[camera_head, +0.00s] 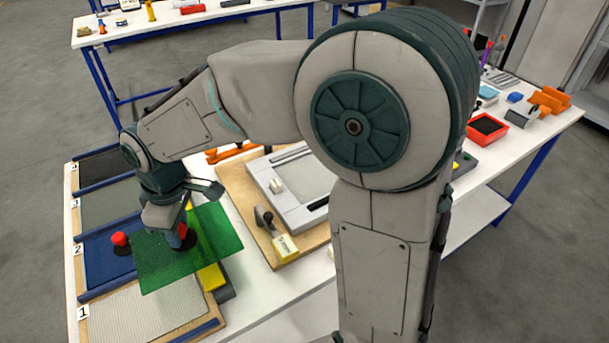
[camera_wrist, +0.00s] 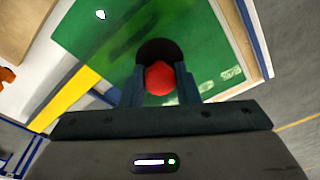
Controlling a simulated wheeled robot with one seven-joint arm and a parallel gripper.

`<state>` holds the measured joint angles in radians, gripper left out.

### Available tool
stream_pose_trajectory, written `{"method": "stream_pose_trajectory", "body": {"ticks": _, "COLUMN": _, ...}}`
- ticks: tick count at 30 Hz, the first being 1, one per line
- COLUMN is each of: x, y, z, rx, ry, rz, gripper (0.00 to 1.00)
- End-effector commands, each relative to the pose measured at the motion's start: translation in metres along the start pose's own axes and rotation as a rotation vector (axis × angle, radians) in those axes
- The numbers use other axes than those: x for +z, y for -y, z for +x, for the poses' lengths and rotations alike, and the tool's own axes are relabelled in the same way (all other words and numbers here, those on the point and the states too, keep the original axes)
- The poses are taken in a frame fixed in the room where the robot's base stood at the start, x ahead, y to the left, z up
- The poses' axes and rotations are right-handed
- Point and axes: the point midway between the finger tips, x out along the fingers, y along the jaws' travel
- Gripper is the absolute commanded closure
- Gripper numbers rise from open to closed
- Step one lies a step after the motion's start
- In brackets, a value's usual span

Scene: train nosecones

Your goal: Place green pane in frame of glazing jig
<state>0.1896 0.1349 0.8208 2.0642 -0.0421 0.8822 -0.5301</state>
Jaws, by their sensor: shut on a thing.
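The green pane (camera_head: 190,262) is a translucent sheet at the left of the table, spanning parts of bays 1 and 2 and a yellow block. It seems raised above them, though its height is hard to tell. In the wrist view the pane (camera_wrist: 110,40) carries a black disc with a red knob (camera_wrist: 159,78). My gripper (camera_wrist: 160,88) is shut on this knob. In the head view my gripper (camera_head: 181,240) is over the pane, its tips partly hidden. The glazing jig (camera_head: 240,190), a wooden board with a grey frame (camera_head: 290,210), lies to the right, partly hidden by my arm.
Another red knob (camera_head: 120,239) stands on the blue bay 2 (camera_head: 100,268), by the pane's left edge. Bay 1 (camera_head: 130,315) is pale and mesh-like. A yellow block (camera_head: 212,278) lies by the pane's right edge. A yellow-and-grey clamp (camera_head: 284,247) sits on the jig.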

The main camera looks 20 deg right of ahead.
Motion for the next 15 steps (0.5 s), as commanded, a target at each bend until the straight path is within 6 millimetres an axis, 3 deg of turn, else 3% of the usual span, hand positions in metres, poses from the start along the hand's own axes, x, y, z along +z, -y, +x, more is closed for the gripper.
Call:
{"method": "stream_pose_trajectory", "body": {"ticks": 8, "x": 0.046, "y": -0.088, "z": -0.013, "rx": 0.000, "ry": -0.004, "rz": 0.014, "gripper": 1.00}}
{"method": "stream_pose_trajectory", "body": {"ticks": 15, "x": 0.103, "y": -0.154, "z": -0.025, "rx": -0.001, "ry": -0.006, "rz": 0.014, "gripper": 1.00}}
